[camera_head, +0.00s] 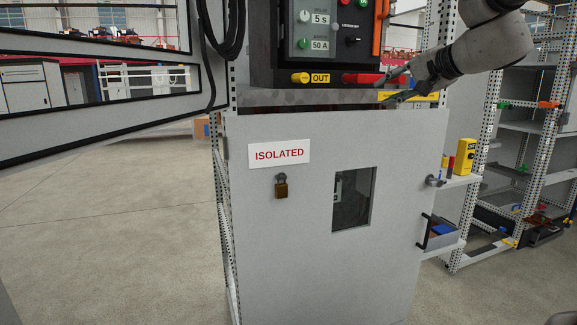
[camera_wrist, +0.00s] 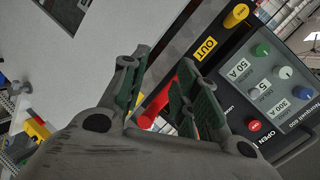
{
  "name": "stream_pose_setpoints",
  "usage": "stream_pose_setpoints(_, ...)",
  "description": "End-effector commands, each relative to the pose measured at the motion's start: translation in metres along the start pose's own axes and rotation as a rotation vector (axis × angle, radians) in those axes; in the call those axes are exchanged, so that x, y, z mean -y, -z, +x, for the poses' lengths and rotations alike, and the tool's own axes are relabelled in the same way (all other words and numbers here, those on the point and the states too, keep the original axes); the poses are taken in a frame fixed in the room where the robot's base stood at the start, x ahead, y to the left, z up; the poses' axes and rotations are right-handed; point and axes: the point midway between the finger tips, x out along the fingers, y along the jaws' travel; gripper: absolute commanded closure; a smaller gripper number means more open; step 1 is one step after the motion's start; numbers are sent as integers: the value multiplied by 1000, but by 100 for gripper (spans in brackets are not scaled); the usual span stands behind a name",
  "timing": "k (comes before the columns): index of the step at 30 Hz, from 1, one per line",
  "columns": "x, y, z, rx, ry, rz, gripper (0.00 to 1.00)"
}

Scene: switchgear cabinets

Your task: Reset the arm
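My gripper (camera_head: 388,86) is at the upper right of the cabinet front in the head view, with its two fingers spread apart. In the wrist view its green-padded fingers (camera_wrist: 158,88) are apart too. A red handle (camera_head: 362,78) lies just left of the fingertips in the head view. In the wrist view the red handle (camera_wrist: 158,104) shows in the gap between the fingers; I cannot tell whether they touch it. A yellow knob (camera_head: 300,78) with an OUT label sits left of it on the same panel. My arm reaches in from the upper right.
The grey cabinet door (camera_head: 300,240) bears an ISOLATED sign (camera_head: 279,153), a padlock (camera_head: 281,187) and a small window. The dark control panel (camera_head: 330,35) stands above it. A side shelf holds a yellow device (camera_head: 464,157). Open floor (camera_head: 120,230) lies to the left.

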Motion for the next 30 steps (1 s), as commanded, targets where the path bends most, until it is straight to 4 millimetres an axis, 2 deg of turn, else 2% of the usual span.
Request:
stream_pose_setpoints(1,-34,-21,-11,56,-87,-84,70)
stream_pose_setpoints(3,-84,-48,-31,145,-219,-209,70)
stream_pose_setpoints(5,-124,-69,-53,221,-328,-314,70)
stream_pose_setpoints(6,-151,-82,-70,272,-400,-381,70)
stream_pose_setpoints(9,-212,-107,-116,390,-570,-540,70)
stream_pose_setpoints(12,-260,-124,-160,478,-710,-675,70)
stream_pose_setpoints(14,-281,-131,-182,505,-771,-742,70)
stream_pose_setpoints(16,-291,-137,-194,506,-790,-785,70)
stream_pose_setpoints(18,-289,-140,-197,490,-775,-798,70)
stream_pose_setpoints(30,-284,-140,-197,474,-759,-809,70)
